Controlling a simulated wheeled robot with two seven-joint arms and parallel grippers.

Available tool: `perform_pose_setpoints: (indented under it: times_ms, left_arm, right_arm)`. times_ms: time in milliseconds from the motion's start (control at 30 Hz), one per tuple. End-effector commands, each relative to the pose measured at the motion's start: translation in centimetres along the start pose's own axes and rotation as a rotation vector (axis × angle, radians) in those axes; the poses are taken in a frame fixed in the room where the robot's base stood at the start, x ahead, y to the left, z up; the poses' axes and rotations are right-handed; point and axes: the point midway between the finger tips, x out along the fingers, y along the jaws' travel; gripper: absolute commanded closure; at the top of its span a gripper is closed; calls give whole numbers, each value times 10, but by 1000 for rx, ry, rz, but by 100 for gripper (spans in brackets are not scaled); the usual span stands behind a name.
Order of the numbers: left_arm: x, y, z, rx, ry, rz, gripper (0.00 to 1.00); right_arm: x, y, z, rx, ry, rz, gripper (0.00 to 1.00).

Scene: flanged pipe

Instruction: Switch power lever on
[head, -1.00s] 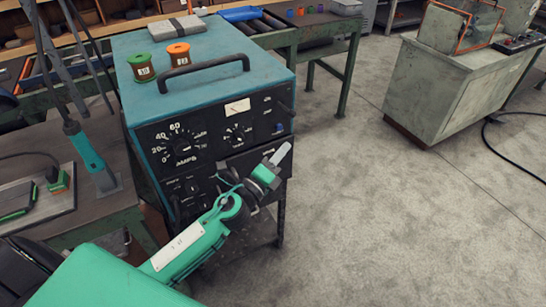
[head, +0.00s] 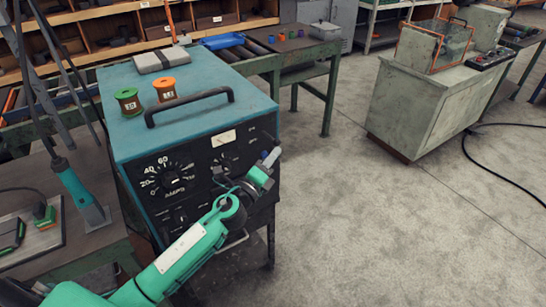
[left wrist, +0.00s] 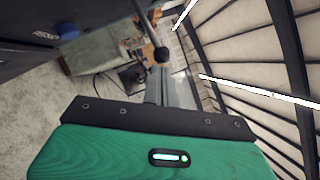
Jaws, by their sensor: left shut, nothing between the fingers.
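The power lever (left wrist: 148,22) is a thin rod with a black ball knob (left wrist: 162,54) in the left wrist view, just beyond my gripper. In the head view, a dark stub that looks like the lever (head: 268,136) stands at the upper right of the black panel of the teal welding machine (head: 195,100). My left gripper (head: 272,156) is shut and empty, just below that stub and in front of the panel's right edge. I cannot tell whether it touches the lever. A blue button (left wrist: 67,30) sits on the panel nearby. My right gripper is not in view.
A green spool (head: 128,101), an orange spool (head: 165,89) and a black handle (head: 190,106) are on the machine's top. A workbench (head: 320,50) stands behind. A grey cabinet (head: 415,110) stands at the right. The floor between is clear.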

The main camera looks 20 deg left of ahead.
Motion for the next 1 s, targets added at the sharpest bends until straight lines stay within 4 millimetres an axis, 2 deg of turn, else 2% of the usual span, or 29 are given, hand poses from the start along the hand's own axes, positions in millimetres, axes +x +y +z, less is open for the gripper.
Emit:
perform_pose_setpoints:
  times_ms: [200,600,767,1000]
  left_arm:
    - [3,-13,6,-62,1,31,100]
    - [8,-28,15,-211,0,107,100]
    - [10,-32,20,-225,-1,113,100]
    - [10,-32,21,-223,-1,112,100]
  right_arm:
    - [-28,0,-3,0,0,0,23]
    - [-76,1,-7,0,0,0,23]
    - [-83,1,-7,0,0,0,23]
    - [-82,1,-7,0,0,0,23]
